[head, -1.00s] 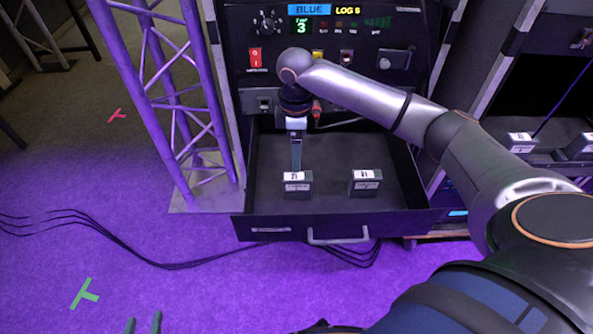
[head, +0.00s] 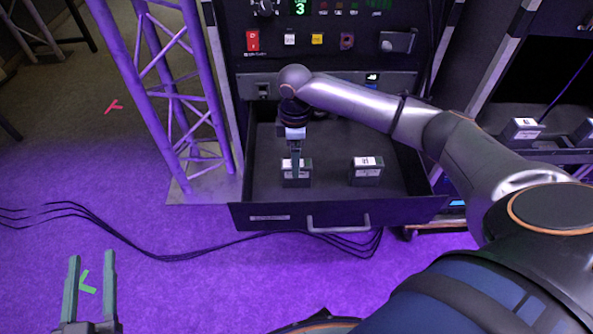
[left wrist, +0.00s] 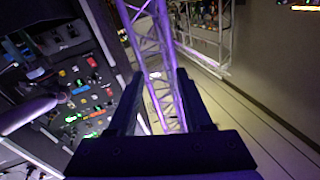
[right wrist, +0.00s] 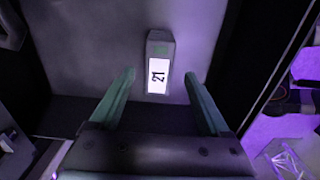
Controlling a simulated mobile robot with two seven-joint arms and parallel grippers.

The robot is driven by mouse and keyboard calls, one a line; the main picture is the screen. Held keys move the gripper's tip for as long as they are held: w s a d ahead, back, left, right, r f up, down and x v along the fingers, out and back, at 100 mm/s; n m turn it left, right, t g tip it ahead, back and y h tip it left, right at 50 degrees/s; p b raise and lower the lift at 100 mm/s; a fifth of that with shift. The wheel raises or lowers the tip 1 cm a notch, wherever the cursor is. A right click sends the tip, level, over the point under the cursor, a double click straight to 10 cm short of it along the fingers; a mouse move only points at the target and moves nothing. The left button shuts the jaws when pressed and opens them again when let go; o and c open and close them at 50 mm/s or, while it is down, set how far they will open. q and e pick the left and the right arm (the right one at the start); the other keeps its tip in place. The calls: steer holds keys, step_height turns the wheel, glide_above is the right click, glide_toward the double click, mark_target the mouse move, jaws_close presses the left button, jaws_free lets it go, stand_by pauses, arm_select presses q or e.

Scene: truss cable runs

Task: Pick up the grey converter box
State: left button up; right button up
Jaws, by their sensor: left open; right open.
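Two small dark grey boxes with white labels stand in the open drawer, a left box (head: 304,181) and a right box (head: 366,172). I cannot tell from the head view which is the converter. My right gripper (head: 296,172) points down at the left box and partly covers it.
The drawer (head: 270,217) has raised walls and a front handle (head: 338,222) below the rack panel. A purple-lit truss tower (head: 165,100) stands to its left. Black cables (head: 120,238) run across the floor. More boxes (head: 524,129) sit on a shelf at right.

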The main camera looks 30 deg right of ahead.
mark_target(305, 180)
steer(key=f+b, duration=0.2)
steer(key=f, duration=0.3)
steer(key=shift+d, duration=0.2)
arm_select(q)
steer(key=s+r+m+t+h, duration=0.1)
steer(key=r+m+t+h, duration=0.1)
steer(key=r, duration=0.4)
steer(key=s+d+r+m+t+h, duration=0.1)
steer(key=s+r+m+t+h, duration=0.1)
steer(key=r, duration=0.4)
steer(key=shift+s+h, duration=0.15)
steer(key=shift+h, duration=0.35)
steer(key=shift+r, duration=0.1)
arm_select(e)
steer(key=shift+c, duration=0.2)
jaws_close()
